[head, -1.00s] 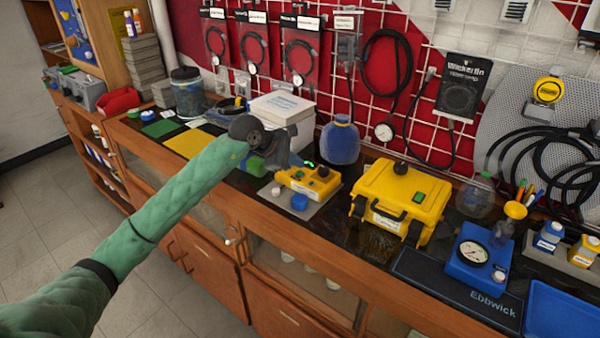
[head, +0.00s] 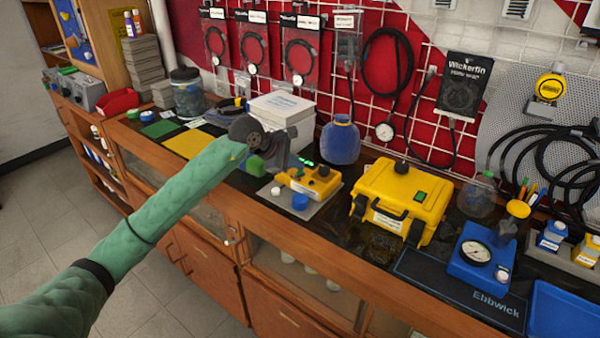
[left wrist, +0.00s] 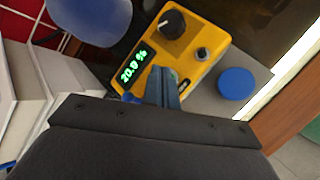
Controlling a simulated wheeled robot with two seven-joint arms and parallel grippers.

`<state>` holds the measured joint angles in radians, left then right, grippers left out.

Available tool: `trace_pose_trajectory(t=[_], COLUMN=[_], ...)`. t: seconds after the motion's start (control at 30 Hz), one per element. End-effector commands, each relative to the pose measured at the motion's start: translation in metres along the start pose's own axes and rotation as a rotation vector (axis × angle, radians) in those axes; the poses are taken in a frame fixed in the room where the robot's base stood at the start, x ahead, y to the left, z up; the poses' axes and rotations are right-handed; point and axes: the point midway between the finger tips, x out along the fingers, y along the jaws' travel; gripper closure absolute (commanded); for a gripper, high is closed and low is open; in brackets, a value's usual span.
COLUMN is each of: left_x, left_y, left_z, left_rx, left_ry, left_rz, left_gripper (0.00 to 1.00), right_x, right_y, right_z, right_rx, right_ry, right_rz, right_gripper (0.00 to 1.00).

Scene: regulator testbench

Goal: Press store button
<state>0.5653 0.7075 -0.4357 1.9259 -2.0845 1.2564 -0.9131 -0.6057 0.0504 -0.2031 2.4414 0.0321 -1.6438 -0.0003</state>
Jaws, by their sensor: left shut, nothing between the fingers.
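A yellow regulator box (head: 314,181) sits on a grey base plate (head: 322,203) on the counter. In the left wrist view the box (left wrist: 188,58) has a black knob (left wrist: 171,24), a small grey-black button or knob (left wrist: 203,54) and a green display (left wrist: 133,66) reading about 20.0 %. My left gripper (head: 292,166) is shut and empty at the left end of the box. In the left wrist view its fingertips (left wrist: 162,75) lie over the box's near edge, beside the display. They hide part of the panel; I cannot tell whether they touch it. No label "store" is readable. My right gripper is not in view.
A blue round knob (head: 300,202) sits on the base plate. A blue bottle (head: 340,143) stands behind the box, white boxes (head: 283,108) at its left, and a yellow case (head: 402,198) at its right. A blue gauge unit (head: 474,255) stands farther right.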

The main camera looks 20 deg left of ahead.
Motion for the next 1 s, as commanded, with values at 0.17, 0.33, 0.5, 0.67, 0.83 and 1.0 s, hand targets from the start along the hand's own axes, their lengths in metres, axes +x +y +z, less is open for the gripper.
trace_pose_trajectory(t=[0.17,0.33,0.5,0.67,0.83,1.0], left_x=[0.0014,0.0024,0.0034,0.0044,0.0055,0.0058], left_y=[-0.001,-0.0017,-0.0025,-0.0032,-0.0041,-0.0044], left_z=[-0.0011,-0.0018,-0.0026,-0.0033,-0.0041,-0.0044], left_rx=[0.0,0.0,0.0,0.0,0.0,0.0], left_ry=[0.0,0.0,0.0,0.0,0.001,0.001], left_rz=[0.0,0.0,0.0,0.0,0.0,-0.001], left_gripper=[1.0,1.0,1.0,1.0,1.0,1.0], right_x=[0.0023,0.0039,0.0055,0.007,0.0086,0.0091], right_y=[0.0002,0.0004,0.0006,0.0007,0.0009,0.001], right_z=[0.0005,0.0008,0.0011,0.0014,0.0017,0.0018], right_rx=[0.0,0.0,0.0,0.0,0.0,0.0], right_ry=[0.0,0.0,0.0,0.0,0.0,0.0], right_rz=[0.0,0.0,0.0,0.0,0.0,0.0], right_gripper=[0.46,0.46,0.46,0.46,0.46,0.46])
